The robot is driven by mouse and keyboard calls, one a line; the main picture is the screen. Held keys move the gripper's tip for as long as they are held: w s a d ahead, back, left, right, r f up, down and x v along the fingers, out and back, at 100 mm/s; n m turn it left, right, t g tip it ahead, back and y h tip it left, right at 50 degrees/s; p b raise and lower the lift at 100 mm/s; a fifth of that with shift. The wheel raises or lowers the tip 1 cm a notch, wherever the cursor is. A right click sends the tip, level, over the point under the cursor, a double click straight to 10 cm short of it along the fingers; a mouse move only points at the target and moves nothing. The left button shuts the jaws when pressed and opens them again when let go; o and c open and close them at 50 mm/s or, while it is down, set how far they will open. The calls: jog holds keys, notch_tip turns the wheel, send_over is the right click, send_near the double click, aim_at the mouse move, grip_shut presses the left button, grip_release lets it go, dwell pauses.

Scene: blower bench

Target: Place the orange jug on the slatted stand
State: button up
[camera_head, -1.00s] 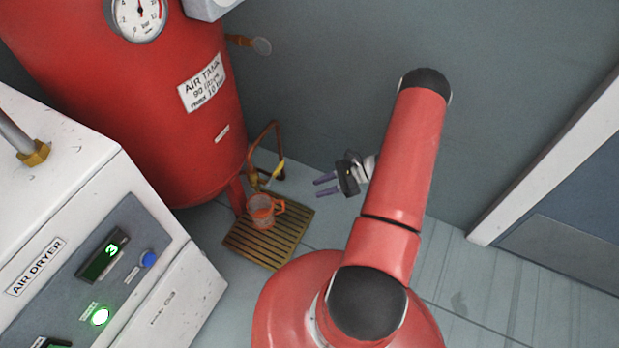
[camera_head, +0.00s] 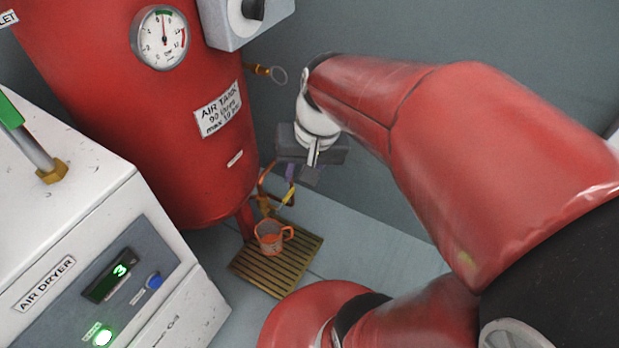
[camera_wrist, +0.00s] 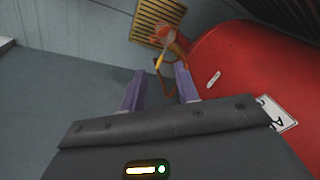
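The orange jug (camera_head: 268,239) stands on the slatted stand (camera_head: 285,278) on the floor, toward its back-left part, upright as far as I can see. Its handle points right in the head view. In the wrist view the jug (camera_wrist: 165,33) and the stand (camera_wrist: 146,20) show at the top, beyond the fingertips. My gripper (camera_wrist: 158,78) is open, with its two purple fingers apart and nothing between them. In the head view my gripper (camera_head: 290,172) is above and behind the jug, apart from it, partly hidden by its own body.
A red air tank (camera_head: 150,110) stands just behind and left of the stand. A copper pipe (camera_head: 268,190) with a yellow handle comes down beside the jug. The white air dryer (camera_head: 70,190) is at the left. Floor right of the stand (camera_head: 375,250) is clear.

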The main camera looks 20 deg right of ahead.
jog(key=s+a+r+n+t+h, duration=0.1)
jog(key=s+r+n+t, duration=0.2)
jog(key=s, duration=0.3)
jog(key=shift+s+r+n+h, duration=0.3)
jog(key=shift+r, duration=0.25)
jog(key=shift+a+r, duration=0.1)
jog(key=shift+r, duration=0.05)
notch_tip(320, 180, up, 6)
jog(key=p, duration=0.6)
